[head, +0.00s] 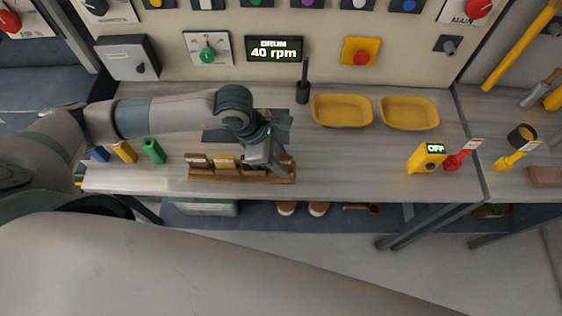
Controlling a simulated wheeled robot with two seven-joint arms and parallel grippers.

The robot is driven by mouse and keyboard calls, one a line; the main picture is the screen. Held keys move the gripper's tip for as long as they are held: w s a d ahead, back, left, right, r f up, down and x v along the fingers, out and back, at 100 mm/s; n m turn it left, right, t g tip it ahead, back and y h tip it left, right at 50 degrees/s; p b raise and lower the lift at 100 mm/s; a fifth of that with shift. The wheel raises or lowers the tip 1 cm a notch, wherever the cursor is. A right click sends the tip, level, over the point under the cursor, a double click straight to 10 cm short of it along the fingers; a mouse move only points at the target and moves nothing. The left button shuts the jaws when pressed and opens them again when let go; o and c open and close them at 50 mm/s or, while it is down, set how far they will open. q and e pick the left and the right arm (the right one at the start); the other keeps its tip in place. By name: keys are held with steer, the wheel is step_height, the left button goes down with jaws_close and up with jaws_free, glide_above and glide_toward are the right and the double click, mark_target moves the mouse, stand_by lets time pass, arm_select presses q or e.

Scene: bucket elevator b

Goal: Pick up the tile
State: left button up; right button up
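A wooden rack (228,177) lies near the front edge of the bench. My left gripper (268,163) points down over the right part of the rack, at or just above the tiles there. Whether it touches or holds a tile, and how far its fingers are apart, cannot be made out. My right gripper is not in view.
Blue, yellow and green blocks (153,151) stand left of the rack. Two yellow trays (342,111) sit at the back, with a black upright post (303,88) beside them. A yellow device reading OFF (427,158) stands at the right. The bench between rack and device is clear.

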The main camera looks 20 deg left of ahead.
arm_select(q)
steer(key=shift+c, duration=0.7)
jaws_close()
steer(key=shift+r, duration=0.15)
steer(key=shift+r+b, duration=0.45)
steer(key=shift+b, duration=0.1)
steer(key=r, duration=0.1)
steer(key=r+b, duration=0.2)
steer(key=shift+s+d, duration=0.35)
steer(key=s+d+r+p, duration=0.5)
steer(key=s+d+r, duration=0.1)
steer(key=s+r, duration=0.1)
steer(key=shift+s+d+p, duration=0.15)
steer(key=shift+s+p, duration=0.25)
steer(key=shift+s, duration=0.4)
